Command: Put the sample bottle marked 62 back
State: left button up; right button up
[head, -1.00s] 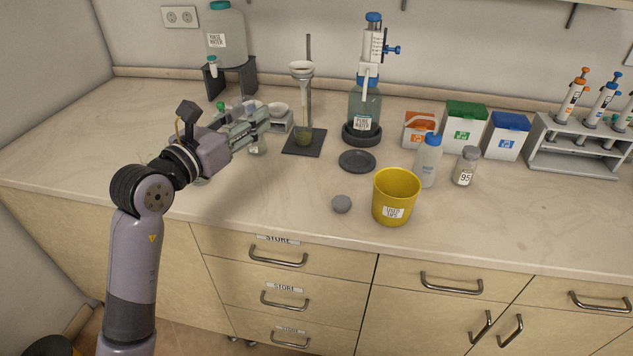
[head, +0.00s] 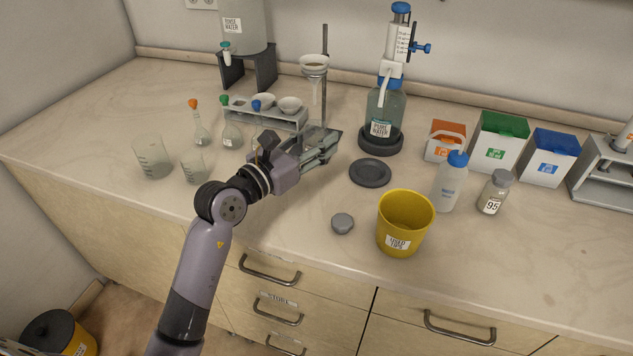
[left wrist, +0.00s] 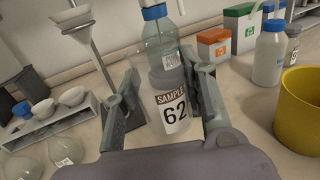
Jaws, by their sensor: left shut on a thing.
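The sample bottle marked 62 (left wrist: 172,112) is between the fingers of my left gripper (left wrist: 165,88) in the left wrist view, its label facing the camera. The gripper is shut on it. In the head view my left gripper (head: 326,145) is over the counter, in front of the funnel stand and left of a dark round pad (head: 370,173). The bottle cannot be made out there behind the fingers. My right gripper is not in view.
A yellow used-tips bin (head: 405,222), a small grey disc (head: 342,223), a wash bottle (head: 450,182) and a bottle marked 95 (head: 494,193) stand to the right. The pure water dispenser (head: 385,108) is behind the pad. Flasks and beakers (head: 152,157) stand left.

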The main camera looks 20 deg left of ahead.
pick_arm(q)
notch_tip(320, 180, down, 5)
jog(key=shift+w+r+b, duration=0.15)
jog(key=shift+r+b, duration=0.05)
jog(key=shift+b, duration=0.1)
jog(key=shift+f, duration=1.1)
notch_tip(320, 180, down, 3)
jog(key=shift+r+b, duration=0.1)
jog(key=shift+b, duration=0.55)
jog(key=shift+f, duration=0.65)
jog(key=o, duration=1.2)
jog(key=shift+r, duration=0.1)
jog(key=shift+c, duration=0.2)
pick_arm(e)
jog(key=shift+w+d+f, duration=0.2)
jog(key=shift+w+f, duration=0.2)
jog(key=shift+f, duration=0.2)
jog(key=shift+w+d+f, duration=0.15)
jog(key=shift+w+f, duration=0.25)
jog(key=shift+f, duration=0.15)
